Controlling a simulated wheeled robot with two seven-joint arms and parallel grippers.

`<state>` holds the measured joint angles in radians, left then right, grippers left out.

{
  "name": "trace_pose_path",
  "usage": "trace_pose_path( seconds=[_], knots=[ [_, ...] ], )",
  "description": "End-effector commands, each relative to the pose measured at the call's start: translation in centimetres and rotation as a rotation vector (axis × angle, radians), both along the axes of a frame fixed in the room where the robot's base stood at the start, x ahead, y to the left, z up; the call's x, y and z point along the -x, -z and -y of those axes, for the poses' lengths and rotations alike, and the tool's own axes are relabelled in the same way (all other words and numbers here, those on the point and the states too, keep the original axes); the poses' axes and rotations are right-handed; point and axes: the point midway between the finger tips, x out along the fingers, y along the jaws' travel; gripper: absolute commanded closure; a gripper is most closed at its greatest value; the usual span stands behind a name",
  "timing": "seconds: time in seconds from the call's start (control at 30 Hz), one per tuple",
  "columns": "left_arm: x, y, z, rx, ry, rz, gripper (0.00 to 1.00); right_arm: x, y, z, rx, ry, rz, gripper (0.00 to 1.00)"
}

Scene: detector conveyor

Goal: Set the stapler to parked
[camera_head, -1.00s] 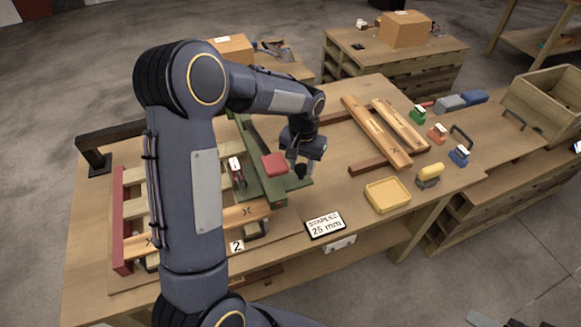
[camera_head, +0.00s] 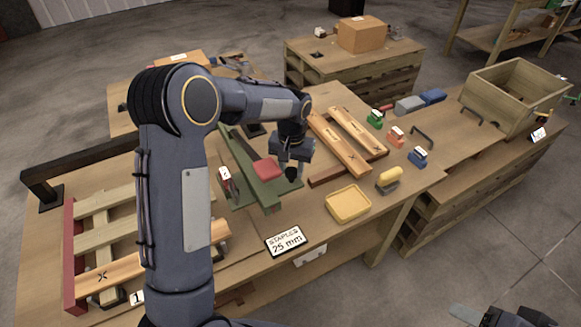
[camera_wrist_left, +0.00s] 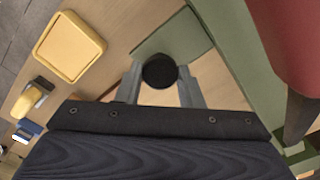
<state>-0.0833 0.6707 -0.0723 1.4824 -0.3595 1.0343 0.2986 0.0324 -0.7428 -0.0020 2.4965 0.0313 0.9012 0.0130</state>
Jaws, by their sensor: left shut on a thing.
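The stapler seems to be the green frame (camera_head: 247,172) with a red pad (camera_head: 266,170) on its arm, standing on the bench right of the slatted wooden pallet (camera_head: 103,227). My left gripper (camera_head: 291,164) is shut on a round black knob at the stapler's right end. In the left wrist view the knob (camera_wrist_left: 159,71) sits between the two grey fingers, over a green plate. Part of the red pad (camera_wrist_left: 287,45) shows at upper right there. My left arm hides part of the pallet and the stapler's left side. Only dark and grey parts of my right gripper (camera_head: 500,315) show at the bottom edge.
A yellow tray (camera_head: 347,203) and a yellow-handled tool (camera_head: 389,180) lie right of the stapler. A "STAPLES 25 mm" sign (camera_head: 285,240) stands at the front edge. Wooden beams (camera_head: 339,141) lie behind. Small green, orange and blue items and a wooden crate (camera_head: 516,95) are further right.

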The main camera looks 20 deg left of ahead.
Motion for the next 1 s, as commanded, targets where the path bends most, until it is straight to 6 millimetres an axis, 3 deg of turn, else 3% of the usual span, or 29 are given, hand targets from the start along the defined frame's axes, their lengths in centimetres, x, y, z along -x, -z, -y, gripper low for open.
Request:
trace_pose_path(
  seconds=[0.07, 0.1, 0.23, 0.57, 1.0],
  knots=[
    [-0.4, -0.3, 0.4, 0.008, 0.001, 0.016, 1.0, 0.0, 0.0, 0.0, 0.0, 0.0, 0.0, 0.44],
    [-0.4, -0.3, 0.4, 0.008, 0.002, 0.017, 0.62, 0.0, 0.0, 0.0, 0.0, 0.0, 0.0, 0.44],
    [-0.3, -0.2, 0.3, 0.007, 0.002, 0.013, 0.45, 0.0, 0.0, 0.0, 0.0, 0.0, 0.0, 0.44],
    [-0.2, -0.5, 0.2, 0.003, 0.001, 0.009, 0.45, 0.0, 0.1, 0.0, 0.0, 0.0, 0.0, 0.44],
    [-0.3, -7.0, 0.3, 0.006, 0.003, 0.014, 0.45, 0.0, 0.9, 0.0, 0.0, 0.0, 0.0, 0.44]
  ],
)
